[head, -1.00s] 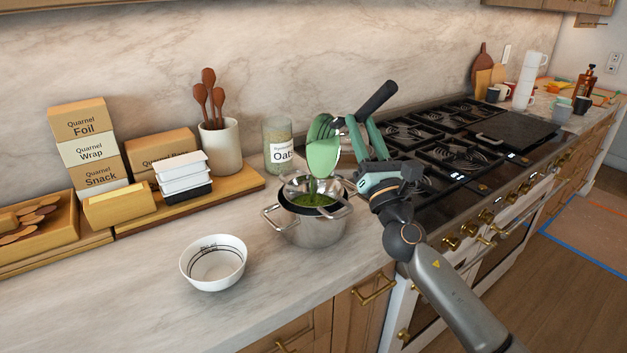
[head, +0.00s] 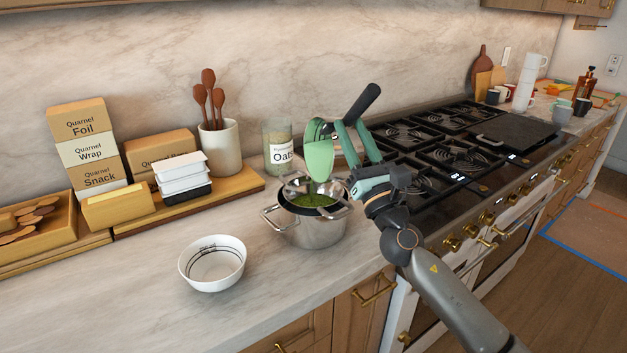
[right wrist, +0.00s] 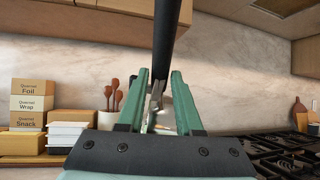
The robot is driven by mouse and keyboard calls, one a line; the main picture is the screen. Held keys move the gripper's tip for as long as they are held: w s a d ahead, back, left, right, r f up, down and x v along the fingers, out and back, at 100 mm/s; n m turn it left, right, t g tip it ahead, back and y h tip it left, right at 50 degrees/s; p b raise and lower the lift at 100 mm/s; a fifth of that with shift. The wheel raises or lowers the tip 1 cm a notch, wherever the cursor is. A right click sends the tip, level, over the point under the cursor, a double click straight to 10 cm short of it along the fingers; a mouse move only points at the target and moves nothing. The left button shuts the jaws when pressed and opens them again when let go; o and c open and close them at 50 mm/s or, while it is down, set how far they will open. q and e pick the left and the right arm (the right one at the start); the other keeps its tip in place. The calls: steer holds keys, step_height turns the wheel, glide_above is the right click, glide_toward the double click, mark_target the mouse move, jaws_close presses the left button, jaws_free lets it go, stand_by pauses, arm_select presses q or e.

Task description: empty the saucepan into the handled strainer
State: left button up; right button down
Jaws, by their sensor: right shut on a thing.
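The green saucepan (head: 319,160) is tipped steeply, with its lip low over the handled strainer (head: 298,186). The strainer sits in the mouth of a steel pot (head: 316,232) on the counter, and green contents (head: 312,200) lie in it. My right gripper (head: 356,130) is shut on the saucepan's dark handle, which points up and to the right. In the right wrist view the handle (right wrist: 166,35) runs up between the green fingers (right wrist: 160,85). Most of the saucepan's inside is hidden from the head camera. My left gripper is not in view.
A white bowl (head: 213,278) stands left of the pot. An oats jar (head: 278,146), a utensil crock (head: 220,148) and stacked boxes (head: 82,140) stand behind. The stove (head: 440,150) is to the right. The counter's front left is clear.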

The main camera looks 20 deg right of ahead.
steer(key=shift+a+r, duration=0.1)
steer(key=shift+r, duration=0.15)
steer(key=shift+s+a+n+y, duration=0.2)
steer(key=shift+a+n+y, duration=0.85)
steer(key=shift+n, duration=0.45)
steer(key=shift+d, duration=0.15)
steer(key=w+d+m+g+h+p, duration=0.1)
steer(key=d+m+h+p, duration=0.1)
steer(key=d+m+h, duration=0.6)
steer(key=m, duration=0.4)
steer(key=shift+w+d+r+h+p, duration=0.2)
steer(key=shift+w+d+h+p, duration=0.1)
steer(key=shift+h+p, duration=0.1)
steer(key=shift+d+m, duration=0.1)
steer(key=shift+m, duration=0.2)
